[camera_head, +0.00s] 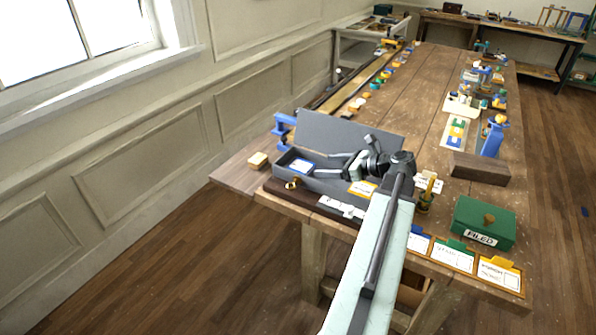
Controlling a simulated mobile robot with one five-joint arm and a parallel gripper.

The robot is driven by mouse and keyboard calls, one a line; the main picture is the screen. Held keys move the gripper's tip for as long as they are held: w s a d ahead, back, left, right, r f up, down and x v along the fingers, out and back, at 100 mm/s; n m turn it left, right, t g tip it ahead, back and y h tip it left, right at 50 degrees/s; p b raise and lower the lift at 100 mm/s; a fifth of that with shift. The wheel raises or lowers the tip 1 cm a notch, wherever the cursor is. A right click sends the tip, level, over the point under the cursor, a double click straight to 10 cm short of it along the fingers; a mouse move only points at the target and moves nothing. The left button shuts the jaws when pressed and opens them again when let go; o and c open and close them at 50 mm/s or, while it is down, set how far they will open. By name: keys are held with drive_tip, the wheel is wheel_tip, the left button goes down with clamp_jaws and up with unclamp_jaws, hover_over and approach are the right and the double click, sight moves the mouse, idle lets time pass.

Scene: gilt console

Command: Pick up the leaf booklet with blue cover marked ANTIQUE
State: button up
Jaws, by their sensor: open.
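A small booklet with a blue cover and white label (300,166) lies in the left part of an open grey box (350,133) near the table's front end. Its lettering is too small to read. My gripper (326,165) reaches over the box from the right, with its two fingers pointing left toward the booklet. The fingers are open with nothing visible between them, and their tips look just right of the booklet. I cannot tell their height above it. A blue-topped card (418,241) also lies at the front edge, partly hidden by my arm.
A yellow-edged card (362,188) is beside the gripper. A green box marked FILED (484,222), a green-tabbed card (453,256) and a yellow-tabbed card (498,272) are right of my arm. A dark wooden block (479,168) and a blue stand (494,137) are behind. The table middle (410,100) is clear.

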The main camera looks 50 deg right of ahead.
sight(303, 166)
drive_tip(key=b+x, duration=0.1)
drive_tip(key=x, duration=0.3)
drive_tip(key=shift+s+f, duration=0.1)
drive_tip(key=shift+f, duration=0.05)
drive_tip(key=shift+w+a, duration=0.15)
drive_tip(key=shift+w, duration=0.3)
drive_tip(key=b+x, duration=0.2)
drive_tip(key=x, duration=0.3)
drive_tip(key=shift+f, duration=0.15)
drive_tip(key=c, duration=1)
